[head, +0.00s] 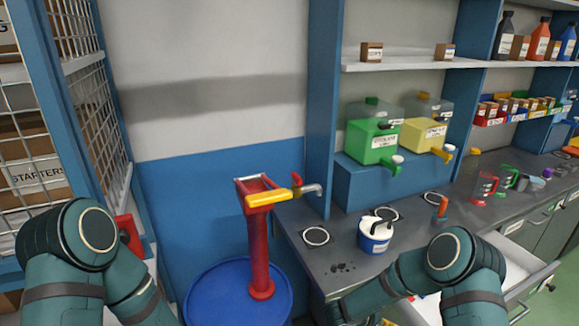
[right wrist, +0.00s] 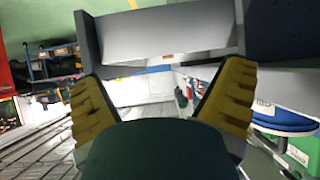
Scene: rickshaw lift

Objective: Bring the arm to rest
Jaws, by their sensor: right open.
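My right arm (head: 450,260) is bent at the lower right of the head view, in front of the workbench. Its gripper is hidden or out of frame there. In the right wrist view the right gripper (right wrist: 160,85) shows two ridged yellow fingers spread wide apart. Nothing is between them; a pale grey tray-like surface (right wrist: 160,40) lies beyond. My left arm (head: 80,250) is bent at the lower left of the head view, near the wire cage. Its gripper is not in view.
A blue drum (head: 205,295) with a red pump (head: 260,250) stands between my arms. The dark workbench (head: 345,262) holds a white and blue tub (head: 375,236) and green (head: 372,140) and yellow (head: 422,137) canisters on a riser. An open drawer (head: 525,283) juts out at right.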

